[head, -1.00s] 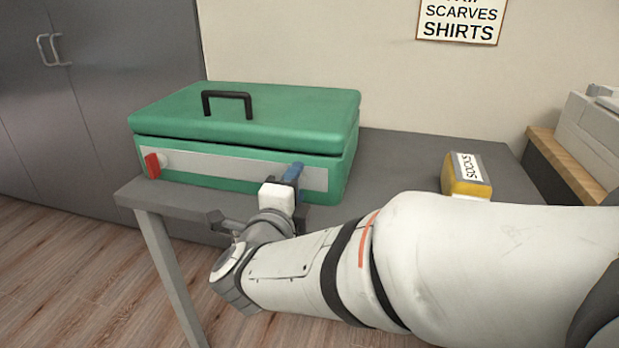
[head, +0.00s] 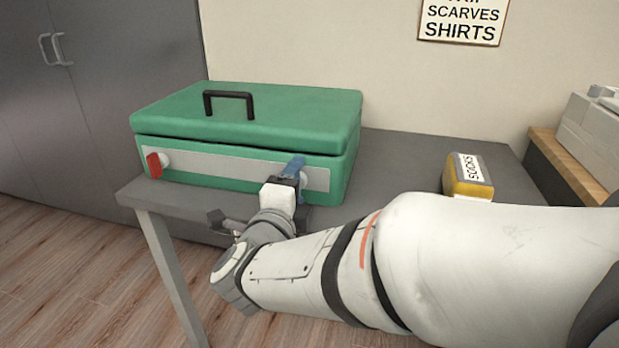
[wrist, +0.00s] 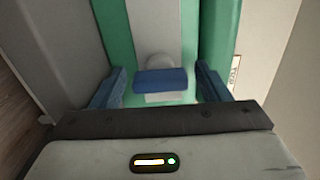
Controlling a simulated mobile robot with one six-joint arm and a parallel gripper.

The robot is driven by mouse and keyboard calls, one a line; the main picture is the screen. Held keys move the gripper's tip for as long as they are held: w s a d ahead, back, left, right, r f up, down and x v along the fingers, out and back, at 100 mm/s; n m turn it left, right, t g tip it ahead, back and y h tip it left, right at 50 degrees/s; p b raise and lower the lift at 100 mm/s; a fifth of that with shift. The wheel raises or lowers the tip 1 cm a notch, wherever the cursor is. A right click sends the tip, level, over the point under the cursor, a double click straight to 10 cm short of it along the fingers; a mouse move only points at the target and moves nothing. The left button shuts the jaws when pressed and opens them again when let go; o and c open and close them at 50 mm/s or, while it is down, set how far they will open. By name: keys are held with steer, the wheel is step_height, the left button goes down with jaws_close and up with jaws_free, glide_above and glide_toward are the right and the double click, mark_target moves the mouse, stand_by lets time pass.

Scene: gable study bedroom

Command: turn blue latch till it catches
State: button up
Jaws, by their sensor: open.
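The blue latch (head: 295,163) is on the right part of the pale strip on the front of the green case (head: 245,164). In the wrist view the blue latch (wrist: 160,80) is a short bar on a round pale hub, lying across the strip. My gripper (head: 287,178) is at the case front, partly covering the latch in the head view. In the wrist view my gripper (wrist: 160,88) is open, with one blue finger on each side of the latch and a visible gap to both. The case lid is down.
A red latch (head: 154,165) is at the strip's left end. The case stands on a grey table (head: 400,150). A yellow socks box (head: 467,178) stands to the right, behind my arm. A dark cabinet (head: 100,90) is at the left.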

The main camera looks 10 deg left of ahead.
steer(key=s+p, duration=0.2)
steer(key=s, duration=0.5)
steer(key=shift+s+a, duration=0.3)
steer(key=shift+s, duration=0.05)
steer(key=shift+s, duration=0.1)
